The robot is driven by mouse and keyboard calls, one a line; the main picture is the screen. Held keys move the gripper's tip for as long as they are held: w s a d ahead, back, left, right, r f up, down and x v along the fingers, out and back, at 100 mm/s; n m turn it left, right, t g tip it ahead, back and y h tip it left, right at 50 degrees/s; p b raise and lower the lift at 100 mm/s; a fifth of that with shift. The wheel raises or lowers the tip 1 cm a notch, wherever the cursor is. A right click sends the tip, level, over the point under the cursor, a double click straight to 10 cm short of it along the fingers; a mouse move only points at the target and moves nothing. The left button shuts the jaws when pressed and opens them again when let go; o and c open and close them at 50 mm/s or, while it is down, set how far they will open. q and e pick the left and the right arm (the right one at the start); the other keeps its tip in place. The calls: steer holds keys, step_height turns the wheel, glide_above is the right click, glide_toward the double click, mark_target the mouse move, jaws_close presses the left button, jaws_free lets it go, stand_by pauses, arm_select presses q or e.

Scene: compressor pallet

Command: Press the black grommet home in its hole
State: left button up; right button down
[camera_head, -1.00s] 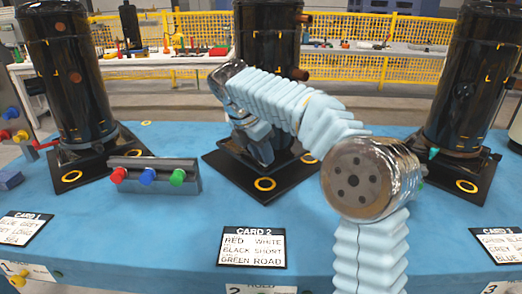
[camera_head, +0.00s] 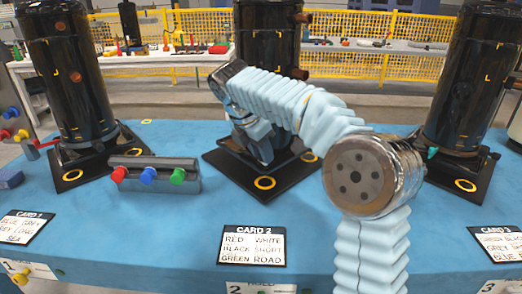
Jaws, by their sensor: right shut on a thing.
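The middle black compressor (camera_head: 268,40) stands on a square black base plate (camera_head: 228,168). The plate has a yellow-ringed spot (camera_head: 265,183) at its front corner and another (camera_head: 309,157) at its right corner. My right gripper (camera_head: 264,155) points down in front of the compressor's foot, over the plate. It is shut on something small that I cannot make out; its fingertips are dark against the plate. I cannot pick out the black grommet, which may be hidden by the gripper. My left gripper is not in view.
A grey block (camera_head: 155,175) with red, blue and green knobs lies left of the plate. Other compressors stand at left (camera_head: 70,75) and right (camera_head: 470,75). Card 2 (camera_head: 252,246) lies in front on the blue table (camera_head: 130,225). My right forearm covers the middle right.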

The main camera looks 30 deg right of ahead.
steer(key=shift+p, duration=0.45)
stand_by(0.6)
steer(key=shift+p, duration=0.35)
steer(key=shift+f+b, duration=0.7)
steer(key=shift+f, duration=0.6)
steer(key=c, duration=0.7)
jaws_free()
steer(key=shift+r, duration=0.1)
